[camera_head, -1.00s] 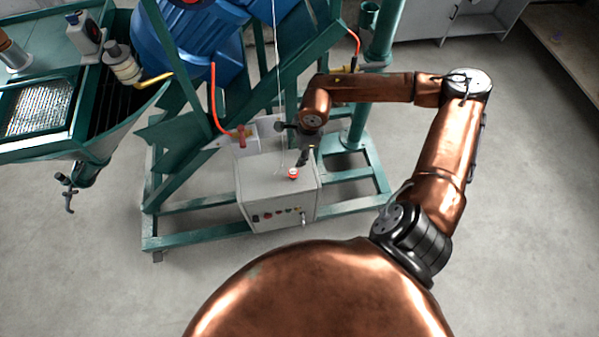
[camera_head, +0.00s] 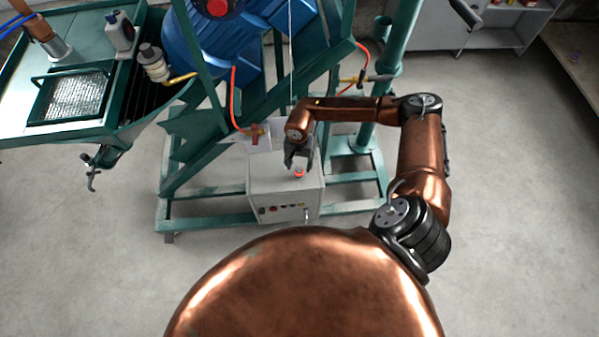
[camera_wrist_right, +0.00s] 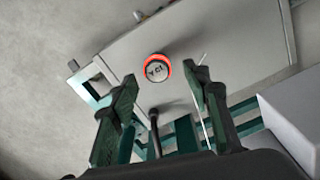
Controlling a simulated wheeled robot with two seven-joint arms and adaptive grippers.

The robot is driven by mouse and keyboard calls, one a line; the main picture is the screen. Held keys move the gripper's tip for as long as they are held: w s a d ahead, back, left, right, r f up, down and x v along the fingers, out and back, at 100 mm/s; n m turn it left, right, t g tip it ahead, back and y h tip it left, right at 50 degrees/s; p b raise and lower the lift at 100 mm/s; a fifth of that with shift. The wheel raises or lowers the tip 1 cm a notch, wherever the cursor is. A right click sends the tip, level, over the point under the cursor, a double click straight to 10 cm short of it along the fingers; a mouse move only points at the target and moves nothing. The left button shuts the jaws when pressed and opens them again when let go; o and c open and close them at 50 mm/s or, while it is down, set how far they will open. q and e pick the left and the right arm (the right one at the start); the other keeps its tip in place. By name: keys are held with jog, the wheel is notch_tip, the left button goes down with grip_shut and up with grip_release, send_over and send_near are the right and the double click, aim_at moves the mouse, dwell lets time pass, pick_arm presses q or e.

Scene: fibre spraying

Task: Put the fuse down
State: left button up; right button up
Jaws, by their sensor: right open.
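The grey control box (camera_head: 262,184) stands on the green frame's base, with a red round button (camera_head: 299,174) on top and small knobs on its front. The button shows ahead of my fingers in the right wrist view (camera_wrist_right: 157,68). My right gripper (camera_head: 298,160) points down over the box top, behind the button. Its two fingers are spread apart in the right wrist view (camera_wrist_right: 164,88), with a thin dark lever (camera_wrist_right: 155,132) visible between them. I cannot tell for sure that this lever is the fuse, or whether a finger touches it. My left gripper is out of view.
A green frame (camera_head: 205,222) surrounds the box, with a blue machine (camera_head: 205,50) above. A white box with a red handle (camera_head: 256,135) and an orange hose is close left of my gripper. A thin cable hangs nearby.

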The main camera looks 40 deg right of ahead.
aim_at(299, 170)
jog(key=f, duration=0.4)
jog(key=shift+s+a+f, duration=0.1)
jog(key=shift+s+f, duration=0.2)
jog(key=shift+f, duration=0.05)
grip_shut()
jog(key=shift+r, duration=0.1)
jog(key=shift+r, duration=0.5)
notch_tip(299, 170, up, 2)
jog(key=shift+r, duration=0.25)
jog(key=s+a+r+p, duration=0.2)
jog(key=s+a+r, duration=0.65)
jog(key=s, duration=0.25)
jog(key=w+a+r+n, duration=0.2)
jog(key=w+r+n, duration=0.1)
jog(key=r, duration=0.5)
jog(key=w+a+r+n, duration=0.3)
jog(key=r+n, duration=0.3)
jog(key=r, duration=0.2)
jog(key=shift+r, duration=0.4)
